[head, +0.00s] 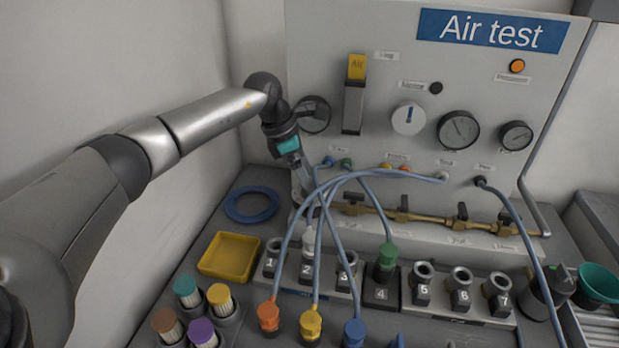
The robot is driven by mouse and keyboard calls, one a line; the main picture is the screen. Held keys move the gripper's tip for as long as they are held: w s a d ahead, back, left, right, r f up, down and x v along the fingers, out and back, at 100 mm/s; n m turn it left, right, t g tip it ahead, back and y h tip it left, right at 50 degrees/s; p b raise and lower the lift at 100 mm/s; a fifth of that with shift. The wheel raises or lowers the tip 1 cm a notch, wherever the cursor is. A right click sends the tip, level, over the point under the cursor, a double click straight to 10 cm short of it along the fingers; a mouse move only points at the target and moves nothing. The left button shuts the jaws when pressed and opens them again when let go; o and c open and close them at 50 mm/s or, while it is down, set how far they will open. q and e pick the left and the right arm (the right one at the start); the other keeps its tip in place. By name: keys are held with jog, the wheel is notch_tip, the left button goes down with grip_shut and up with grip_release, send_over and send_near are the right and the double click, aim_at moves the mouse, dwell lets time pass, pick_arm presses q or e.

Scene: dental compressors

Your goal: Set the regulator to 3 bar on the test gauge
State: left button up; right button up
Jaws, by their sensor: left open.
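The grey "Air test" panel (340,35) stands at the back. A large round gauge (458,131) with a dark rim and a smaller gauge (515,136) are on its right side; their readings are too small to tell. A white dial (407,118) with a blue mark is left of them. A dark round knob (313,115) sits at the panel's left, partly behind my left wrist; I cannot tell which control is the regulator. My left gripper (303,196) points down below this knob, open, among the hoses and apart from the knob. My right gripper is out of view.
Blue-grey hoses (375,174) arch in front of the panel above numbered sockets (461,285). A brass valve pipe (425,217) runs along the panel's foot. A yellow tray (230,255) and blue ring (251,204) lie left. A yellow-tagged lever (355,90) is above.

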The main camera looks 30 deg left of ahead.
pick_arm(q)
jog(key=p+v, duration=0.1)
jog(key=v, duration=1)
jog(key=shift+r, duration=0.3)
jog(key=shift+a+p, duration=0.1)
jog(key=shift+p, duration=0.2)
